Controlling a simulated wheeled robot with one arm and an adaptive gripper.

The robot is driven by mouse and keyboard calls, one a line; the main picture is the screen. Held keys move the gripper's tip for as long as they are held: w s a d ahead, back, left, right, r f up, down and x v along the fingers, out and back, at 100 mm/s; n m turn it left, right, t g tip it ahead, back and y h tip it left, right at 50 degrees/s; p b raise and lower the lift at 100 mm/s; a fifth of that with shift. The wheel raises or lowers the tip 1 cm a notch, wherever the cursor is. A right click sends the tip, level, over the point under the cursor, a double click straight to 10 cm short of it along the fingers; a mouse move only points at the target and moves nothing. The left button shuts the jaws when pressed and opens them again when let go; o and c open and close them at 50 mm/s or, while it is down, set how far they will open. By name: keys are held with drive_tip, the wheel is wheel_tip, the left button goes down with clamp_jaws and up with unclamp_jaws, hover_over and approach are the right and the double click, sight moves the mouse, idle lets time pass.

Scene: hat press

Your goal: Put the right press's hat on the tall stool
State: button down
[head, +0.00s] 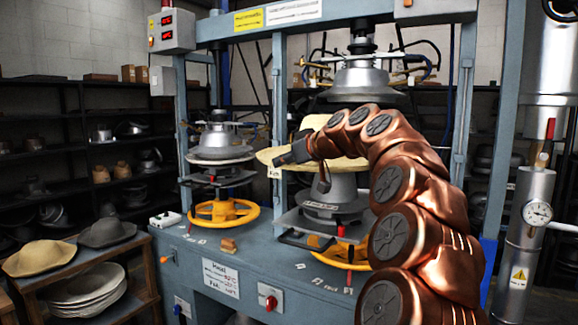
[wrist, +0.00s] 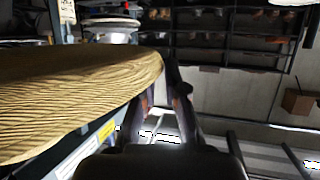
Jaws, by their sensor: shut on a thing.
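A pale straw-coloured hat (head: 342,171) is at the right press, between its raised upper die (head: 360,82) and the grey lower form (head: 336,188). I cannot tell whether it still touches the form. My gripper (head: 290,155) is shut on the near brim, with my copper arm reaching in from the right and covering part of the hat. In the wrist view the ribbed brim (wrist: 75,95) fills the left side, and the fingers (wrist: 170,95) meet its edge. The tall stool is not clearly seen in either view.
The left press (head: 220,145) has a yellow handwheel (head: 225,212). Blue-grey press posts flank the work space. A wooden rack (head: 95,258) at lower left holds a tan hat (head: 38,258) and a grey hat (head: 107,232). A pipe with a gauge (head: 537,213) stands at right.

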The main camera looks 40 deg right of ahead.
drive_tip(key=s+a+b, duration=0.2)
drive_tip(key=a, duration=0.6)
drive_tip(key=s+a+r+b, duration=0.1)
drive_tip(key=s+a+b, duration=0.1)
drive_tip(key=a, duration=0.6)
drive_tip(key=shift+s+a+r, duration=0.2)
drive_tip(key=shift+s+r, duration=0.05)
drive_tip(key=shift+s, duration=0.2)
